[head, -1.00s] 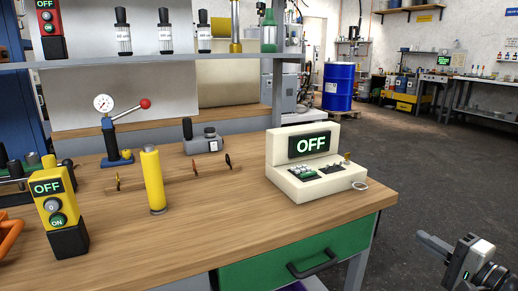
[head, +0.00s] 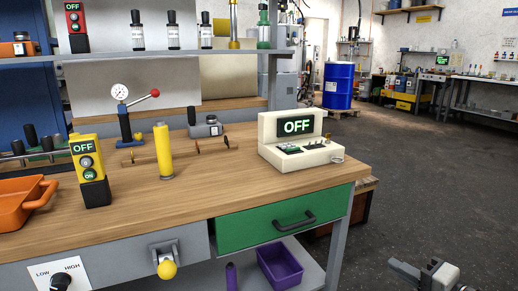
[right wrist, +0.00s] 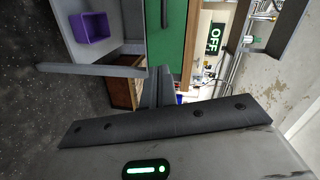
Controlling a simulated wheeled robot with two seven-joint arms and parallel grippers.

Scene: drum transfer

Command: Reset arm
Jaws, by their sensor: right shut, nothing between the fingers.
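My right gripper (head: 396,267) shows at the bottom right of the head view, over the dark floor to the right of the workbench. It is shut and empty, apart from the bench and from anything else. My left gripper is not in view. A blue drum (head: 338,86) stands upright on a pallet across the room, far from the gripper. In the right wrist view, a dark strip and a grey body with a green light fill the lower part.
The wooden workbench (head: 225,195) carries a cream control box (head: 274,150) reading OFF, a yellow switch box (head: 84,150), a yellow cylinder (head: 163,152) and an orange tray (head: 12,199). A green drawer (head: 255,222) is closed. A purple bin (head: 280,262) sits below. Open floor lies right of the bench.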

